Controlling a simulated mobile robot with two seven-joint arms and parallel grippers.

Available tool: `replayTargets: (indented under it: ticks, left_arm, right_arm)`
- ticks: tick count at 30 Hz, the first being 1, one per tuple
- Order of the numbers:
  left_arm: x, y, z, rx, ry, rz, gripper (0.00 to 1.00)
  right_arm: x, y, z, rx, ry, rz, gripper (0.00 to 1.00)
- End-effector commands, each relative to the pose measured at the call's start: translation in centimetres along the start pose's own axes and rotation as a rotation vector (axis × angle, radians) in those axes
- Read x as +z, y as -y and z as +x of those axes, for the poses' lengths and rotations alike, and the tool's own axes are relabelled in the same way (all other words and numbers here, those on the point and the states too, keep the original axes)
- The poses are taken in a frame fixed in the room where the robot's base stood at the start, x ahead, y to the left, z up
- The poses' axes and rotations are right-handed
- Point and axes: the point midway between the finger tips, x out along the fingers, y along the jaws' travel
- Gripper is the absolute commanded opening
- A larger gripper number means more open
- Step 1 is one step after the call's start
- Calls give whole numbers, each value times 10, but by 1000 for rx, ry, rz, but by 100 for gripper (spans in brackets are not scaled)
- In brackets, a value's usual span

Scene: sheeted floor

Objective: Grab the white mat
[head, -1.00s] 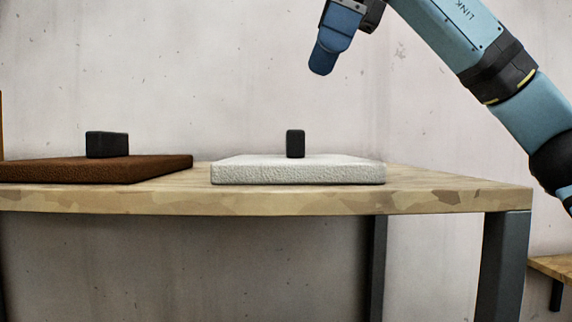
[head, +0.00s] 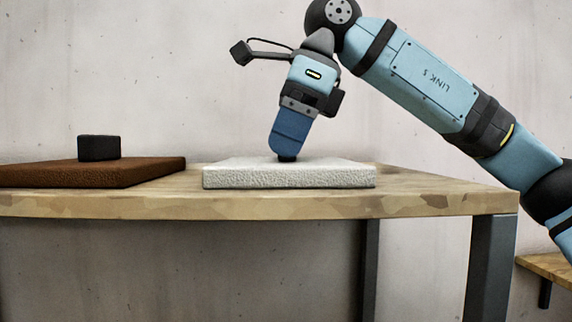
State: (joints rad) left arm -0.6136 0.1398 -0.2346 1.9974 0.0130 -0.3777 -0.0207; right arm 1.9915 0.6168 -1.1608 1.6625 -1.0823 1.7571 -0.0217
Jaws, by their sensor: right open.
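The white mat (head: 288,176) is a thick, rough-textured slab lying flat on the wooden table (head: 440,200). The near finger covers the far one. My left gripper is out of view.
A brown mat (head: 90,174) with a black block (head: 99,148) on it lies to the left, with a gap of bare table between the mats. A pale wall stands behind. Part of another wooden surface (head: 548,264) shows at the lower right.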

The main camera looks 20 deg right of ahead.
Motion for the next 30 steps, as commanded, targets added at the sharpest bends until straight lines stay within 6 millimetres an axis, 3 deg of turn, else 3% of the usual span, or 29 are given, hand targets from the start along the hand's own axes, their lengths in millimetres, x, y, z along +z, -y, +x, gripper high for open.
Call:
replayTargets:
  ticks: [4,11,23,30]
  left_arm:
    - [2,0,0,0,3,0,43]
    - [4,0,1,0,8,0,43]
    - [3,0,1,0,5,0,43]
    - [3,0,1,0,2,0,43]
  right_arm:
    - [0,0,0,0,0,0,100]
    - [0,0,0,0,0,0,47]
    - [3,0,-6,-1,0,0,47]
    - [19,0,-44,-3,2,-1,47]
